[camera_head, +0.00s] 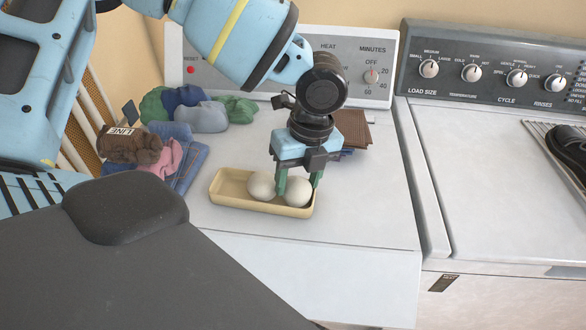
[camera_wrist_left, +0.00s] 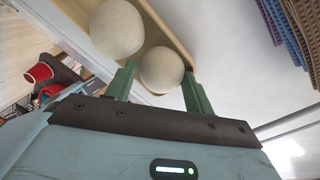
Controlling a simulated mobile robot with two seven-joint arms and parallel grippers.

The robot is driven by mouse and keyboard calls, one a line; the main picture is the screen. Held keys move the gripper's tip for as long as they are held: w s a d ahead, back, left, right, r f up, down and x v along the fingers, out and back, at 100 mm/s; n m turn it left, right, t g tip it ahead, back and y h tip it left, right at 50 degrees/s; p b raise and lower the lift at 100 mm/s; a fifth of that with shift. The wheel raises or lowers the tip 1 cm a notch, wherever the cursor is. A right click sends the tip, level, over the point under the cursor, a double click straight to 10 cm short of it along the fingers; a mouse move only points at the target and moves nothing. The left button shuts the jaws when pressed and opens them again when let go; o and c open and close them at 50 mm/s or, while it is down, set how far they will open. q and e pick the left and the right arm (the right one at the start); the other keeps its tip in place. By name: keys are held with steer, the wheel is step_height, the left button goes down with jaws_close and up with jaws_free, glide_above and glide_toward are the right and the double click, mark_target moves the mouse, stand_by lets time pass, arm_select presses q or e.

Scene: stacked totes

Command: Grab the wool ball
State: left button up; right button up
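Two off-white wool balls lie in a shallow pale-yellow tray (camera_head: 232,201) on top of the left white machine. One ball (camera_head: 298,191) is at the tray's right end; the other ball (camera_head: 261,186) is just left of it. My left gripper (camera_head: 299,184) points down over the right end, its green fingers open on either side of the right-hand ball. In the left wrist view, that ball (camera_wrist_left: 162,70) sits between the fingertips (camera_wrist_left: 160,75), and the other ball (camera_wrist_left: 117,28) is outside them, beside one finger. Whether the fingers touch the ball I cannot tell. My right gripper is out of view.
Folded clothes (camera_head: 178,150) and rolled socks (camera_head: 200,116) lie left of and behind the tray. A brown folded cloth (camera_head: 353,128) lies behind my gripper. The machine top right of the tray is clear. Dark shoes (camera_head: 570,145) rest on a rack at far right.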

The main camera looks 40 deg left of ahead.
mark_target(296, 179)
arm_select(q)
steer(key=shift+s+a+f+g, duration=0.1)
steer(key=shift+s+f+g, duration=0.1)
steer(key=shift+s+f, duration=0.3)
steer(key=shift+s+a+f+g, duration=0.1)
steer(key=shift+s+f+g, duration=0.1)
steer(key=shift+f, duration=0.45)
steer(key=c, duration=0.4)
steer(key=shift+r, duration=0.15)
steer(key=shift+o, duration=0.2)
steer(key=s+a+v, duration=0.1)
steer(key=s+v, duration=0.1)
steer(key=v, duration=1.6)
steer(key=shift+s+a+r+p, duration=0.2)
steer(key=shift+a+r+p, duration=0.1)
steer(key=shift+r+p, duration=0.1)
